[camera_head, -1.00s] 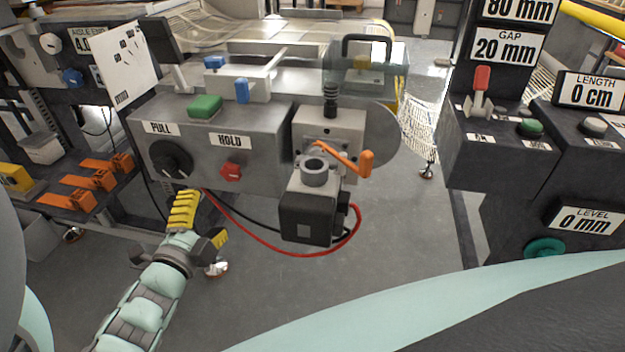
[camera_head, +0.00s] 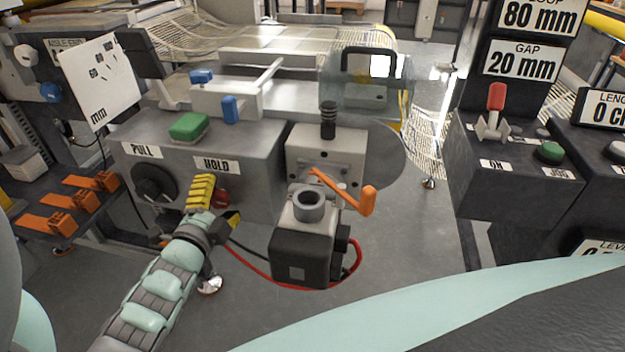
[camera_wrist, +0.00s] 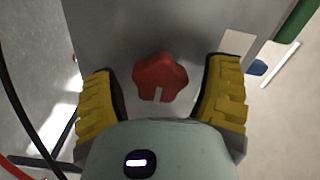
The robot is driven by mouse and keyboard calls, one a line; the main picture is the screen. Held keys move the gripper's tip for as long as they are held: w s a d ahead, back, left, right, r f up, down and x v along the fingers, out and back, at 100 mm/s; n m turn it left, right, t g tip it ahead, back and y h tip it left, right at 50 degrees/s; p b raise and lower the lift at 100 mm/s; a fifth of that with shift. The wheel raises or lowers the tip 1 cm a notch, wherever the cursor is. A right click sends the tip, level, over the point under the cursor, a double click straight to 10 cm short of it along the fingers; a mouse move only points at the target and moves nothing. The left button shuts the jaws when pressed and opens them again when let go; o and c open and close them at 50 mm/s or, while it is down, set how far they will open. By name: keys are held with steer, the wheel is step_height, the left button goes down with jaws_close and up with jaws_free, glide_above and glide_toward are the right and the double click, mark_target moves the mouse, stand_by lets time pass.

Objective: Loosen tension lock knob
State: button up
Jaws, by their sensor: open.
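The tension lock knob appears to be the red lobed knob (camera_wrist: 160,78) under the HOLD label (camera_head: 217,165) on the grey machine box. In the head view the red knob (camera_head: 222,198) is partly hidden behind my gripper (camera_head: 218,205). In the wrist view my gripper (camera_wrist: 162,90) is open, with one yellow finger on each side of the knob. Gaps show between the knob and both fingers. I cannot tell how deep the knob sits between the fingertips. A black knob (camera_head: 154,184) is left of it, under the PULL label (camera_head: 140,150).
An orange crank handle (camera_head: 367,200) and a black motor block (camera_head: 301,260) with a red cable (camera_head: 262,277) stand to the right. Orange clamps (camera_head: 48,222) lie on a shelf at left. A control panel (camera_head: 515,190) is at far right.

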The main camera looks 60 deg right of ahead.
steer(key=shift+s, duration=0.1)
steer(key=c, duration=1.2)
steer(key=shift+f+n, duration=0.1)
steer(key=shift+n, duration=0.3)
steer(key=n+b, duration=0.1)
steer(key=n, duration=0.2)
steer(key=shift+a+n, duration=0.1)
steer(key=shift+n, duration=0.2)
steer(key=n, duration=0.4)
steer(key=shift+n, duration=0.3)
steer(key=n, duration=0.3)
steer(key=n+b, duration=0.1)
steer(key=shift+w, duration=0.25)
steer(key=shift+a+n+b, duration=0.1)
steer(key=shift+n+b, duration=0.4)
steer(key=shift+n, duration=2)
